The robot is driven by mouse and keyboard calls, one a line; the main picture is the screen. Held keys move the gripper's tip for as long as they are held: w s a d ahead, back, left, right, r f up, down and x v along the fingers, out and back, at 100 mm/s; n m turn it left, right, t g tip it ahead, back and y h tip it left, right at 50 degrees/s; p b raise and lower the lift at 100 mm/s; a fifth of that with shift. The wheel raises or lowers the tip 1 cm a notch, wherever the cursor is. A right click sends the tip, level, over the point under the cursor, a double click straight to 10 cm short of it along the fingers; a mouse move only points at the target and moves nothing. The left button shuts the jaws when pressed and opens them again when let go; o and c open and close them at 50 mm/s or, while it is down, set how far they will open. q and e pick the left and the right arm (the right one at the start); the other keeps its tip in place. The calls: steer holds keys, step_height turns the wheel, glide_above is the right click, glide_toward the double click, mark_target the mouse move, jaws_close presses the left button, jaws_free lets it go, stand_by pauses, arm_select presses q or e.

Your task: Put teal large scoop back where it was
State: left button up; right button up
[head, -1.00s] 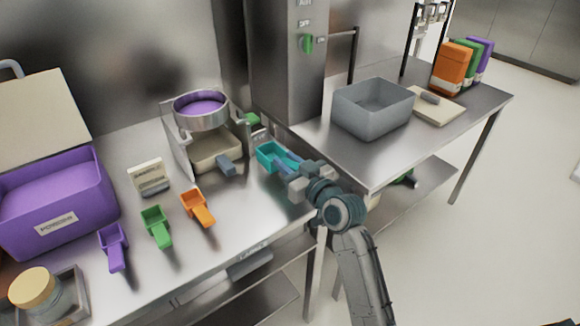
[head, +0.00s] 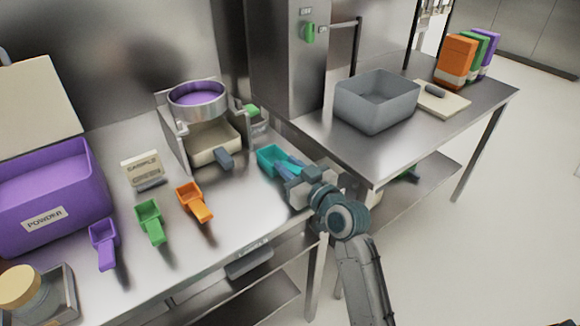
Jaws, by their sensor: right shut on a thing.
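The teal large scoop (head: 269,157) is at the right end of the left table, just right of the sifter stand. My right gripper (head: 293,172) is shut on the teal scoop's handle, reaching in from the lower right. The gripper's fingers hide most of the handle. I cannot tell whether the scoop touches the table top. An orange scoop (head: 194,200), a green scoop (head: 150,221) and a purple scoop (head: 104,243) lie in a row to the left. My left gripper does not show.
A purple powder bin (head: 50,190) stands at the left. The sifter stand (head: 172,131) holds a purple-filled sieve (head: 198,101) above a beige tray (head: 205,153). A sample card (head: 142,170) stands nearby. A grey bin (head: 376,101) sits on the right table. Bare table lies right of the orange scoop.

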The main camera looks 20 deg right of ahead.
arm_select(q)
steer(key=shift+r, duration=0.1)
arm_select(e)
steer(key=shift+f, duration=0.1)
steer(key=o, duration=0.9)
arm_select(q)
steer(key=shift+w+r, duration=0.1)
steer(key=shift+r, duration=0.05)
arm_select(e)
steer(key=shift+s+d, duration=0.1)
steer(key=shift+s, duration=0.05)
steer(key=v, duration=0.3)
steer(key=shift+s, duration=0.1)
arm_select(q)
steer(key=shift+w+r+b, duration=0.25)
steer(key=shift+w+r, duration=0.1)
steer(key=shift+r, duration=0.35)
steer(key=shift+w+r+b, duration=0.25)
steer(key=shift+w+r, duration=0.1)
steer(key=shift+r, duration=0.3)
arm_select(e)
steer(key=shift+v, duration=4.25)
